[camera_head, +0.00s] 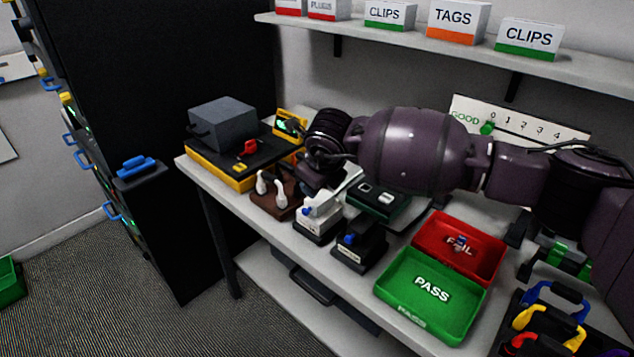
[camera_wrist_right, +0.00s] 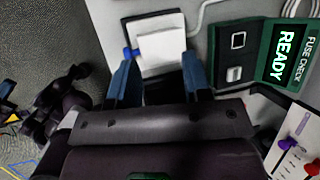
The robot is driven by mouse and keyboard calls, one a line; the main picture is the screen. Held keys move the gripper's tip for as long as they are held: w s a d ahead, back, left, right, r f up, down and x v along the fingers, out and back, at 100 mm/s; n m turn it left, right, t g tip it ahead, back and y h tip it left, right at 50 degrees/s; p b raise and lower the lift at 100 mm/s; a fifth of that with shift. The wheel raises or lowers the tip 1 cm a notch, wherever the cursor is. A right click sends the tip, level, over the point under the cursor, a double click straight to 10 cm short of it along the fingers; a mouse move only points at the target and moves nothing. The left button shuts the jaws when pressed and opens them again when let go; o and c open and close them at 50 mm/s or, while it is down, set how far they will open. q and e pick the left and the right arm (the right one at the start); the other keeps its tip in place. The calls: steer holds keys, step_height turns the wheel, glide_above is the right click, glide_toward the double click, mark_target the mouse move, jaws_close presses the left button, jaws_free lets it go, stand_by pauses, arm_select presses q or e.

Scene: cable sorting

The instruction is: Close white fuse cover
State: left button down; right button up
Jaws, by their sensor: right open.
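The white fuse box (camera_head: 316,220) with a blue knob stands near the table's front edge, between the brown stand and a black box of similar shape. A pale part rises behind it, partly hidden by my arm; I cannot tell clearly how far the cover stands open. In the right wrist view the white fuse box (camera_wrist_right: 162,46) lies just beyond my fingertips, with its blue knob at its left. My right gripper (camera_wrist_right: 160,78) is open and empty, its blue fingers on either side of the box's near edge. In the head view its fingers are mostly hidden. My left gripper is not in view.
The fuse checker (camera_wrist_right: 285,52) reading READY stands right of the white box. The black box (camera_head: 359,247) is close by. A green PASS tray (camera_head: 410,318) and red FAIL tray (camera_head: 430,223) lie to the right. The brown stand (camera_head: 272,204) holds two pale pieces.

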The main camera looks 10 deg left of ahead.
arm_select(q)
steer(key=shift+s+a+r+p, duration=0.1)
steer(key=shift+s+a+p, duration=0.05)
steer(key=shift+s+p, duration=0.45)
arm_select(e)
steer(key=v, duration=1)
steer(key=shift+a, duration=0.1)
